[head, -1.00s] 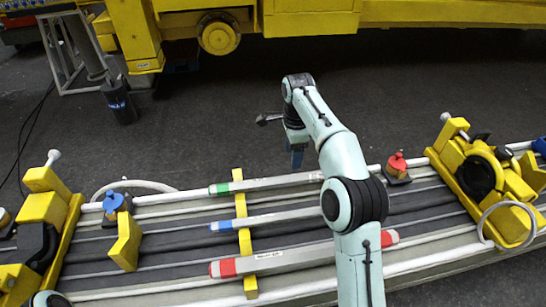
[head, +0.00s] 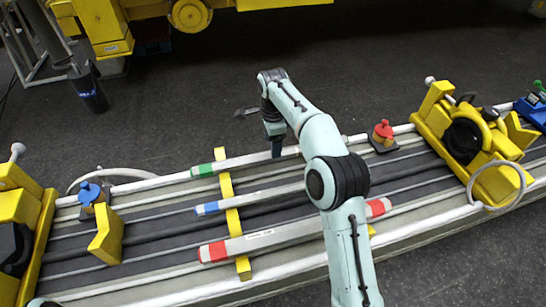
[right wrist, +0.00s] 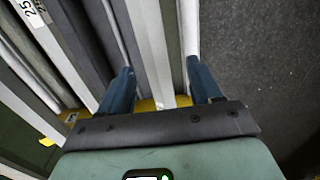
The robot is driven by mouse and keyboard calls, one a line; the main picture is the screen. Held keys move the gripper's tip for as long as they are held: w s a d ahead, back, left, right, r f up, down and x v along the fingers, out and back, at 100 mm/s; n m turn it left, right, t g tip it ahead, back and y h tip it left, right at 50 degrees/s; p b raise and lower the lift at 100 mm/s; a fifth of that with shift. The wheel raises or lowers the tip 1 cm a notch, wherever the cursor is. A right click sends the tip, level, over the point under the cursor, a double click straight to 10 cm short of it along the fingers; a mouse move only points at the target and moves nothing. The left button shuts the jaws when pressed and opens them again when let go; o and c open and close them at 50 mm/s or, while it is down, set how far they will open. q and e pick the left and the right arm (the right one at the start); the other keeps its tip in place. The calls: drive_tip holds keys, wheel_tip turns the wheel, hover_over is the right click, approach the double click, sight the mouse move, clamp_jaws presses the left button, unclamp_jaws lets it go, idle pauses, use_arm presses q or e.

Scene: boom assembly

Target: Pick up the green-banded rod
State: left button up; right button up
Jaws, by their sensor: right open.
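The green-banded rod (head: 235,162) is a long grey bar with a green band near its left end. It lies furthest back of three rods, across a yellow crossbar. My right gripper (head: 276,152) points down at the rod, right of the green band; my arm hides part of the rod beyond. In the right wrist view, the open fingers (right wrist: 160,68) stand on either side of a pale bar (right wrist: 152,45), apparently this rod, with gaps on both sides. Whether the fingertips reach below its top is unclear. My left gripper is not in view.
A blue-banded rod (head: 250,199) and a red-banded rod (head: 265,239) lie nearer, roughly parallel. The yellow crossbar (head: 225,185) runs under the rods. A red knob piece (head: 383,133) stands right of my gripper. Yellow clamp units (head: 465,135) flank the rods.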

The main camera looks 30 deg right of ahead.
drive_tip(key=f, duration=0.2)
drive_tip(key=f+b, duration=0.1)
drive_tip(key=shift+s+a+f, duration=0.1)
drive_tip(key=shift+s+f, duration=0.25)
drive_tip(key=shift+s, duration=0.05)
drive_tip(key=shift+w, duration=0.15)
clamp_jaws()
drive_tip(key=shift+r, duration=0.15)
